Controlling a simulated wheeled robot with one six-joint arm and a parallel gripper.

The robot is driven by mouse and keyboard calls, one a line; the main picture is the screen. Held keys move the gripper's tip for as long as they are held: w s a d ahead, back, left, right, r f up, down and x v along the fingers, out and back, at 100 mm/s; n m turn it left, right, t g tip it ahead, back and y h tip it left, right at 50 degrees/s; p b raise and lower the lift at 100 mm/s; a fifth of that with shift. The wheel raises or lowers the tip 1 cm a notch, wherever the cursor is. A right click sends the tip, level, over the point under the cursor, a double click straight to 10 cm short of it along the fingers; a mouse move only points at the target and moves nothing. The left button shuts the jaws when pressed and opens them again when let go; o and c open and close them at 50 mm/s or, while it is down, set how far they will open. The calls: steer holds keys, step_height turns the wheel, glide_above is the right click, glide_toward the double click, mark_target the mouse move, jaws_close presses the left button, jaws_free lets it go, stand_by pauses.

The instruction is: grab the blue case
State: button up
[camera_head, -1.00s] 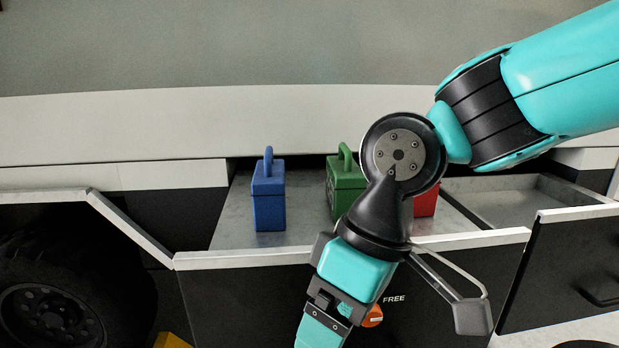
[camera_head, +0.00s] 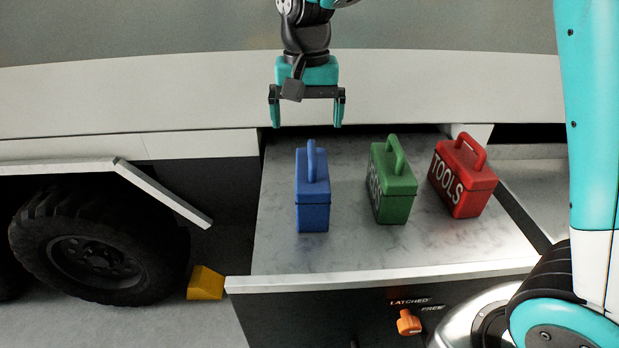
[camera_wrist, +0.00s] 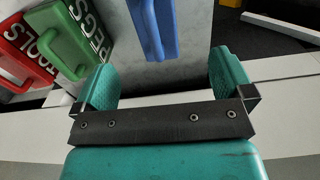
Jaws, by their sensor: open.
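The blue case (camera_head: 312,197) stands upright in the pulled-out drawer (camera_head: 275,245), with its loop handle on top. My gripper (camera_head: 306,124) is open and empty, pointing down above the case in the head view, apart from it. In the wrist view the blue case (camera_wrist: 155,30) shows ahead of the gap between the open fingers (camera_wrist: 163,85), cut off by the top edge. How far the fingers are from the handle is hard to tell.
A green case (camera_head: 393,190) and a red case (camera_head: 463,180) marked TOOLS stand to the right in the same drawer. An orange latch (camera_head: 408,321) is on the drawer front. A wheel (camera_head: 95,250) and yellow chock (camera_head: 205,283) are at left.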

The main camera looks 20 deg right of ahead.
mark_target(310, 151)
step_height(310, 151, down, 6)
steer(key=shift+d+r+p, duration=0.1)
steer(key=shift+r+p, duration=0.15)
steer(key=shift+p, duration=0.35)
steer(key=shift+s+d+f+p, duration=0.1)
steer(key=shift+s+f+p, duration=0.05)
steer(key=shift+f+p, duration=0.4)
steer(key=shift+d+f+p, duration=0.2)
steer(key=shift+f+p, duration=0.6)
steer(key=shift+f, duration=1.4)
steer(key=c, duration=1.6)
steer(key=shift+c, duration=0.4)
steer(key=shift+r, duration=0.15)
